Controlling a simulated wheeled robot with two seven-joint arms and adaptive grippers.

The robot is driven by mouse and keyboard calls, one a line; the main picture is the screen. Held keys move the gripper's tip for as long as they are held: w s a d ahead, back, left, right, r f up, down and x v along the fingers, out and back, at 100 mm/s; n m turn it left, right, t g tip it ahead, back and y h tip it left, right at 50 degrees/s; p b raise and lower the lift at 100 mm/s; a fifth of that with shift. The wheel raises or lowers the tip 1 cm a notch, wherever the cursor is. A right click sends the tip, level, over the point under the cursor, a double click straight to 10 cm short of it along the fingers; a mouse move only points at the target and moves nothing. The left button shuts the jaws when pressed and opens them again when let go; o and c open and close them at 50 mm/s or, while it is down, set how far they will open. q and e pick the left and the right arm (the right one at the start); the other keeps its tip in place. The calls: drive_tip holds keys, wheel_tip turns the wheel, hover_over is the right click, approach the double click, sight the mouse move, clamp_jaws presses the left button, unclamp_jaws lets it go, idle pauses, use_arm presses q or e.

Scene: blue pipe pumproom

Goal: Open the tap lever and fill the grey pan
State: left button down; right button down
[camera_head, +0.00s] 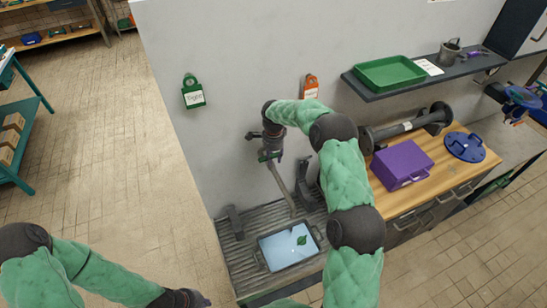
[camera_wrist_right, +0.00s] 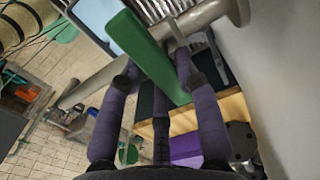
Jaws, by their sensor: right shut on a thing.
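The grey pan (camera_head: 262,262) sits on the ribbed drainboard (camera_head: 232,262) below the tap. Its inside shows a pale blue, water-like surface with a small green leaf-shaped thing (camera_head: 302,240) on it. The tap pipe (camera_head: 281,184) slopes down from the wall towards the pan. My right gripper (camera_head: 268,153) is up at the tap. In the right wrist view its purple fingers (camera_wrist_right: 160,75) are shut on the green tap lever (camera_wrist_right: 148,48). Any stream from the spout cannot be made out. My left gripper (camera_head: 192,298) is low at the bottom, away from the tap; its finger opening is unclear.
A wooden counter (camera_head: 440,172) to the right holds a purple case (camera_head: 401,163), a blue disc (camera_head: 466,146) and a dark flanged pipe (camera_head: 400,128). A shelf above carries a green tray (camera_head: 389,73). Green (camera_head: 193,92) and orange (camera_head: 311,87) tags hang on the wall.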

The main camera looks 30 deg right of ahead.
sight(274, 156)
drive_tip(key=c, duration=0.9)
unclamp_jaws()
wheel_tip(274, 156, up, 12)
drive_tip(key=shift+f, duration=0.1)
